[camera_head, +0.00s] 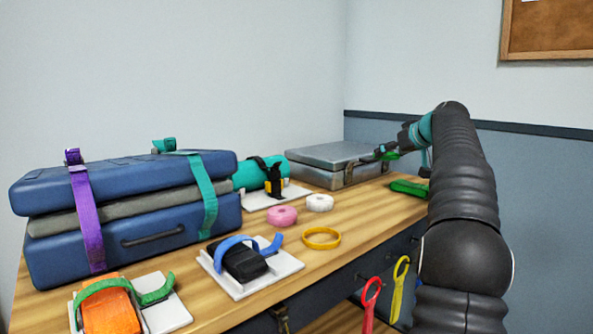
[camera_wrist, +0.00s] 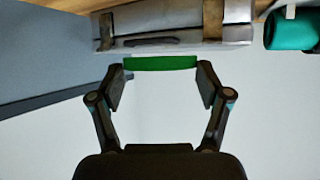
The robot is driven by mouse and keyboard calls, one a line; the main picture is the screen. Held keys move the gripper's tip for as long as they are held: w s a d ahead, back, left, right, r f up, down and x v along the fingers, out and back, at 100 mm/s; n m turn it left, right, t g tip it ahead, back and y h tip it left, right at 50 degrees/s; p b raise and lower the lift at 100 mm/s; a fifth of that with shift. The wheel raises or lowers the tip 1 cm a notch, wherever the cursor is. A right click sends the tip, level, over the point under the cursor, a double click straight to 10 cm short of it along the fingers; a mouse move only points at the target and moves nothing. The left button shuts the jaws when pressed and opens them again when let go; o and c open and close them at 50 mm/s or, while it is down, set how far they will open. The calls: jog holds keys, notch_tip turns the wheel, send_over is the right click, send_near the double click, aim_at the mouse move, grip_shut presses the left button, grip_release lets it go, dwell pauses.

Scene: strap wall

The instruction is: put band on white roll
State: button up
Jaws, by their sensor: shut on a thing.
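My gripper (camera_head: 384,152) is raised at the right, near the metal case. In the wrist view, its fingertips (camera_wrist: 160,70) are shut on the two ends of a green strip (camera_wrist: 160,63), which also shows at the gripper in the head view (camera_head: 390,156). Whether the strip is a closed loop cannot be told. The white roll (camera_head: 320,202) lies flat on the table beside a pink roll (camera_head: 282,215), well left of and below my gripper. A yellow band (camera_head: 321,238) lies flat on the table in front of the rolls, apart from them.
The metal case (camera_head: 325,160) stands at the back of the table (camera_head: 350,210). A green folded thing (camera_head: 409,187) lies near the right edge. A teal roll (camera_head: 258,174), strapped black item (camera_head: 245,262), orange item (camera_head: 108,308) and stacked blue cases (camera_head: 140,185) fill the left.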

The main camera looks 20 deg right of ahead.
jog(key=a+n+y+b, duration=0.1)
jog(key=a, duration=0.3)
jog(key=a+f+y+b, duration=0.1)
jog(key=a, duration=0.3)
jog(key=a+n+b, duration=0.1)
jog(key=a, duration=0.3)
jog(key=shift+s+f+n+y, duration=0.2)
jog(key=shift+n+y, duration=0.1)
jog(key=shift+y, duration=0.1)
jog(key=n+y+b, duration=0.2)
jog(key=b, duration=0.1)
send_over(319, 198)
jog(key=s, duration=0.2)
jog(key=shift+d+f+g, duration=0.35)
jog(key=shift+d+g, duration=0.05)
jog(key=shift+d, duration=0.05)
jog(key=shift+d+f+b, duration=0.1)
jog(key=shift+f+b, duration=1.95)
jog(key=shift+f, duration=0.7)
jog(key=shift+s+d, duration=0.1)
jog(key=shift+s, duration=0.05)
jog(key=shift+f+b, duration=0.75)
jog(key=shift+b, duration=0.2)
